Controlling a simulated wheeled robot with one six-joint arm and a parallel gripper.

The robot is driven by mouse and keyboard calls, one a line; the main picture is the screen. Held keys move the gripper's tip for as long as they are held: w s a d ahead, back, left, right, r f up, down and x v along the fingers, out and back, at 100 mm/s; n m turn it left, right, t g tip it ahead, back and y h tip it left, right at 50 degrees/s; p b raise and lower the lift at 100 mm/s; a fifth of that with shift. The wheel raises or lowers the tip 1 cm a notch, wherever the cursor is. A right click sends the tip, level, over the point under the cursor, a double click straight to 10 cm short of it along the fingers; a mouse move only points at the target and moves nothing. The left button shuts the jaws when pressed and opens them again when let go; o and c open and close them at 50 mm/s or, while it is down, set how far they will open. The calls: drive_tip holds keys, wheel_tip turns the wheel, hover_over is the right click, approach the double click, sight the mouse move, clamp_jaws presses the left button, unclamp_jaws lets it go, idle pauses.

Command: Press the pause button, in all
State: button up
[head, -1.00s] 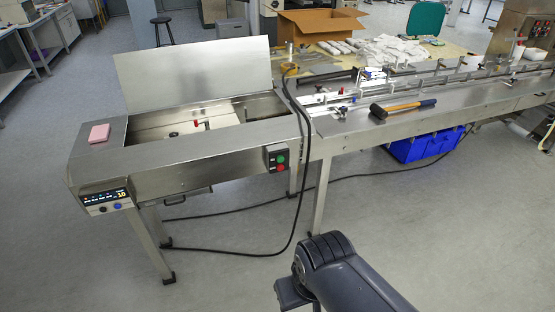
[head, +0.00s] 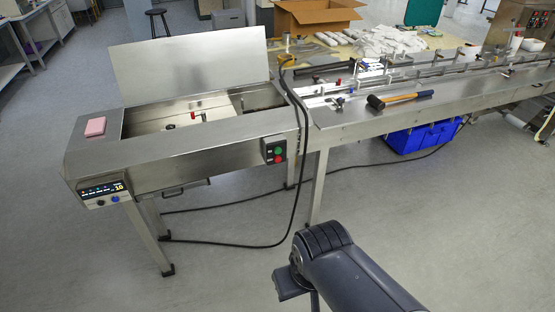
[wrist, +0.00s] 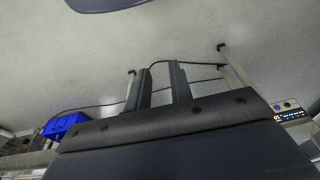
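A control panel (head: 103,193) with a lit display, a dark knob or button and a blue one (head: 115,199) is on the left end of the steel machine (head: 180,165). A small box with a green button (head: 278,151) above a red button (head: 278,159) is on the machine's front side. The labels are too small to read, so I cannot tell which is the pause button. My gripper (wrist: 161,80) shows in the wrist view with its two fingers apart and nothing between them. The control panel also shows there (wrist: 288,113) at the right edge, well away from the fingers.
A black cable (head: 297,200) hangs from the machine and runs along the floor. A hammer (head: 400,98) and a pink block (head: 96,127) lie on the steel tops. A blue crate (head: 422,136) stands under the conveyor. The floor in front is clear.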

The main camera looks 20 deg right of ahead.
drive_tip(key=shift+s+f, duration=0.1)
drive_tip(key=shift+s, duration=0.05)
clamp_jaws()
idle(1.2)
